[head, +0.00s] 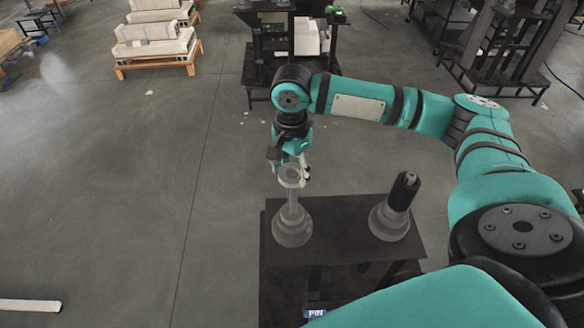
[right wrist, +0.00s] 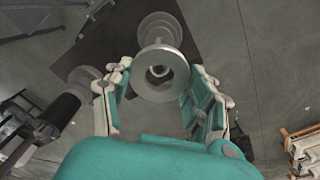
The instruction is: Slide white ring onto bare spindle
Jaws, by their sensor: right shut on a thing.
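My right gripper (head: 290,168) points down over the dark table and is shut on the white ring (head: 291,177). In the right wrist view the ring (right wrist: 180,83) lies flat between the two fingers of the gripper (right wrist: 160,82). The pale grey bare spindle (head: 292,222) stands upright on its wide base directly below the ring. In the right wrist view the spindle (right wrist: 160,30) is partly hidden by the ring, and something shows inside the ring's hole. I cannot tell whether the ring is around the spindle's tip or just above it. My left gripper is not in view.
A second spindle with a black sleeve (head: 404,190) stands at the right of the same dark table (head: 345,215). A small "PIN" label (head: 316,313) is on the table's front. Pallets (head: 155,45) and a dark rack (head: 290,50) stand farther back. The floor at left is mostly clear.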

